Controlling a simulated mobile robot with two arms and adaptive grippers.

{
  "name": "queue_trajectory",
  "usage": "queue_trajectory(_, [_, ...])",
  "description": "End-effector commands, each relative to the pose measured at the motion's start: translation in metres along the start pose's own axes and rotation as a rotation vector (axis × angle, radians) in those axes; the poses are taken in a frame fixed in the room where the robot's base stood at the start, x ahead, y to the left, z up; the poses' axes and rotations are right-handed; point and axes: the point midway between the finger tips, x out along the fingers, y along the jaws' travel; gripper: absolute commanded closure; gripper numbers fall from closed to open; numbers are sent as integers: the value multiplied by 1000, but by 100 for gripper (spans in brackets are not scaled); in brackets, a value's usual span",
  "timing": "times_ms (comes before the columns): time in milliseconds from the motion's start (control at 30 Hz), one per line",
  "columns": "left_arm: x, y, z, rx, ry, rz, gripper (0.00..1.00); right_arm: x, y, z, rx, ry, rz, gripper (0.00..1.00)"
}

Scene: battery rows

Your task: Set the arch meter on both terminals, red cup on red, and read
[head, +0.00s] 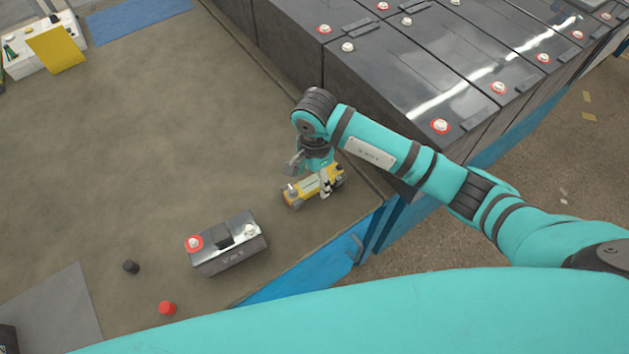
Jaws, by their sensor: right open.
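The yellow arch meter (303,188) lies on the bench, with a small display on its top face. My right gripper (311,177) is open right over it, with one finger at its far left side and one at its near right side. I cannot tell whether the fingers touch it. Its cups are too small to tell apart. A small grey-black battery (232,261) stands left of and nearer than the meter. Its red-ringed terminal (194,242) is on the left and its plain terminal (248,229) on the right. My left gripper is not in view.
A red cap (167,308) and a black cap (131,267) lie left of the battery. A row of large dark batteries (380,80) stands at the right, close to my arm. A yellow card (55,49) and a blue mat (135,18) are far left. The middle bench is clear.

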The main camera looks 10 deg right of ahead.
Motion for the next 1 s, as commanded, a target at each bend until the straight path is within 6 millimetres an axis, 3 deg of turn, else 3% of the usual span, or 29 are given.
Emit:
queue_trajectory(200, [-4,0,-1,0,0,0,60,20,0,0,0,-1,-1,35])
queue_trajectory(1000, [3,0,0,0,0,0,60,26,-1,0,-1,0,-2,35])
